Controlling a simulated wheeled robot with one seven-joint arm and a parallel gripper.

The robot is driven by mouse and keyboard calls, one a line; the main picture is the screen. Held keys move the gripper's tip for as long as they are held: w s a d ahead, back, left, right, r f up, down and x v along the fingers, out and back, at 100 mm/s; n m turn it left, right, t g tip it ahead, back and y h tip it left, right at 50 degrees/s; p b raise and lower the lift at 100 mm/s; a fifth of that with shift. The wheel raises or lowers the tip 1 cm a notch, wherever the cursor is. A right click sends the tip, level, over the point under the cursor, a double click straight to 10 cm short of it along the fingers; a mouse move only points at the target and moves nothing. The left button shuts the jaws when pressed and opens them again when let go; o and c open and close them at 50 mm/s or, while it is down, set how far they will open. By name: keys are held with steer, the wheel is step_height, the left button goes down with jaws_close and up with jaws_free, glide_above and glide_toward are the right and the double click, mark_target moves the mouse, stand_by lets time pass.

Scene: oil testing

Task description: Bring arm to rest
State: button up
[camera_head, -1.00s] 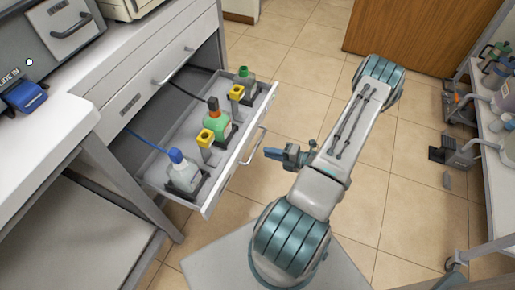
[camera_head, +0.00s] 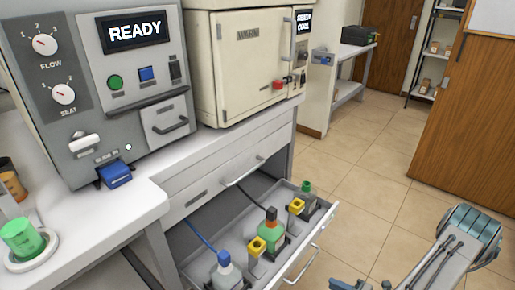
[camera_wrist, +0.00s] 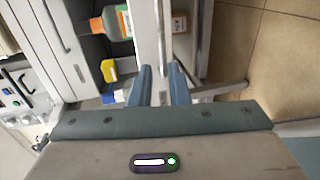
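My gripper (camera_wrist: 160,88) shows in the wrist view with its two blue-grey fingers apart and nothing held between them. The drawer's front and handle show in the gap behind them. In the head view, only the top of my gripper (camera_head: 352,286) shows at the bottom edge, to the right of the open drawer (camera_head: 322,232) and apart from it. My arm (camera_head: 440,262) extends at the lower right, partly cut off by the frame.
The drawer holds a blue-capped bottle (camera_head: 226,272), an orange-and-green bottle (camera_head: 271,236), a green-capped bottle (camera_head: 306,198) and yellow-topped holders. A tester reading READY (camera_head: 135,33) and a cream oven (camera_head: 240,75) stand on the counter. A wooden panel (camera_head: 470,130) stands right; floor between is clear.

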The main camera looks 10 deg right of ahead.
steer(key=w+a+r+n+g+p, duration=0.1)
steer(key=a+r+n+g+p, duration=0.5)
steer(key=r+n, duration=0.75)
steer(key=w+a+r+n+g+p, duration=0.1)
steer(key=a+r+n+g+p, duration=0.2)
steer(key=a+r+n+g, duration=0.75)
steer(key=s+a+r+n+t+h+p, duration=0.1)
steer(key=s+r+n+t+h+p, duration=0.1)
steer(key=r+n, duration=0.5)
steer(key=s+a+r+n+t+h+p, duration=0.2)
steer(key=r+n+h+p, duration=0.2)
steer(key=r+n, duration=0.4)
steer(key=s+a+r+n+t+h+p, duration=0.2)
steer(key=r+n, duration=0.5)
steer(key=r, duration=0.7)
steer(key=shift+s+n+t+h+p, duration=0.2)
steer(key=shift+n+t+h+p, duration=0.15)
steer(key=shift+h+p, duration=0.4)
